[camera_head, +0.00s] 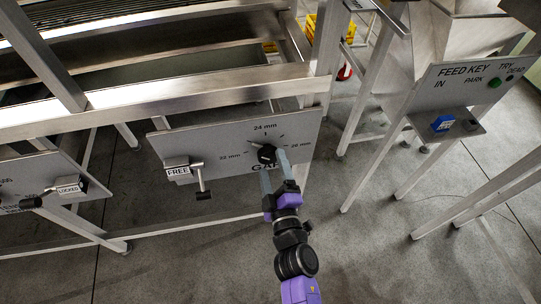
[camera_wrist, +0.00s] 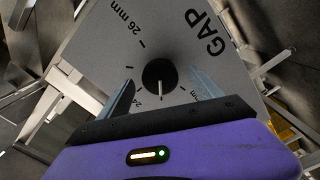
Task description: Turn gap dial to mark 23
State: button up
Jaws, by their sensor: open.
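The gap dial is a round black knob (camera_head: 266,154) on a grey panel (camera_head: 225,142) marked 22 mm, 24 mm, 26 mm and GAP. In the wrist view the knob (camera_wrist: 160,70) has a white pointer line aimed down, between the 24 label and a label at right partly hidden by a finger. My gripper (camera_head: 274,163) is at the dial, and in the wrist view my open gripper (camera_wrist: 161,82) has one finger on each side of the knob. I cannot tell whether the fingers touch it.
A lever (camera_head: 202,184) hangs down beside a FREE label (camera_head: 178,171), left of the dial. Another lever with a LOCKED label (camera_head: 69,188) is at far left. A FEED KEY panel (camera_head: 468,85) with a blue block (camera_head: 442,123) stands at right. Steel frame legs surround open floor.

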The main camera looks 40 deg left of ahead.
jog(key=p+v, duration=0.1)
jog(key=v, duration=0.3)
jog(key=shift+s+d, duration=0.1)
dwell(0.5)
